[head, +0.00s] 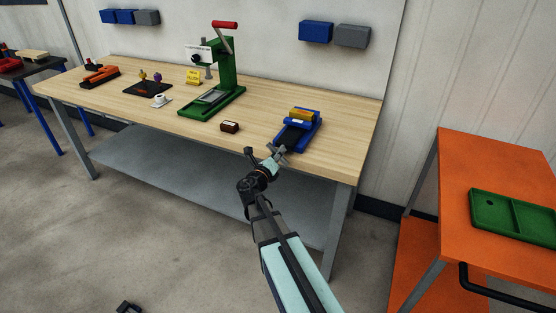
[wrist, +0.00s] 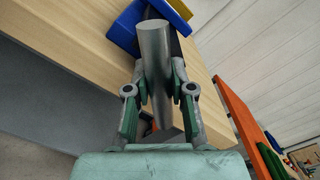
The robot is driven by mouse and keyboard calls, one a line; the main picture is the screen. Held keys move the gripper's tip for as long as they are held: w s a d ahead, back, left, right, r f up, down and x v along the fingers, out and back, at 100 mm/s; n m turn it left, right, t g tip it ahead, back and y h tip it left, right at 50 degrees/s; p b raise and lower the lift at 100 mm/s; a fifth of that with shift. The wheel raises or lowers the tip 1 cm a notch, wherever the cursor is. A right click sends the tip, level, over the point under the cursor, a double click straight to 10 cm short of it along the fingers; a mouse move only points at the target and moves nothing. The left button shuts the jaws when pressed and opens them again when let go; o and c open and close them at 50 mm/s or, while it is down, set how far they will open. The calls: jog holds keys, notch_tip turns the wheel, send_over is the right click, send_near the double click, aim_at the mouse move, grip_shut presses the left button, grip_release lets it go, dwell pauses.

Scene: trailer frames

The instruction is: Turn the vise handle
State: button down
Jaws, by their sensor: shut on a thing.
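The blue vise (head: 299,131) sits at the front right of the wooden workbench, with a yellow block (head: 301,115) in it. In the wrist view part of the blue vise (wrist: 126,27) shows beyond the bench edge. A grey cylindrical bar, the vise handle (wrist: 155,60), stands between the fingers. My gripper (wrist: 160,92) is shut on this handle, with one finger on each side. In the head view my gripper (head: 274,158) is at the bench's front edge, at the near end of the vise. The handle's join to the vise is hidden.
The wooden workbench (head: 150,115) holds a green press (head: 222,75), a small brown box (head: 230,127), a white cup (head: 160,99) and an orange tool (head: 99,76) left of the vise. An orange cart (head: 500,165) with a green tray (head: 515,212) stands at the right. Open floor lies in front.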

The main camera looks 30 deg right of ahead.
jog(key=m+b, duration=0.6)
jog(key=m, duration=0.1)
jog(key=shift+f+b, duration=0.2)
jog(key=shift+b, duration=0.2)
jog(key=m+b, duration=0.4)
jog(key=m, duration=0.1)
jog(key=shift+b, duration=0.3)
jog(key=m+b, duration=0.3)
jog(key=shift+m+b, duration=0.3)
jog(key=shift+b, duration=0.05)
jog(key=m+b, duration=0.3)
jog(key=b, duration=0.1)
jog(key=shift+m, duration=0.3)
jog(key=m+b, duration=0.4)
jog(key=shift+m+b, duration=0.3)
jog(key=shift+b, duration=0.05)
jog(key=m+b, duration=0.4)
jog(key=shift+b, duration=0.35)
jog(key=shift+r+m+b, duration=0.2)
jog(key=shift+m+b, duration=1.35)
jog(key=shift+m, duration=0.35)
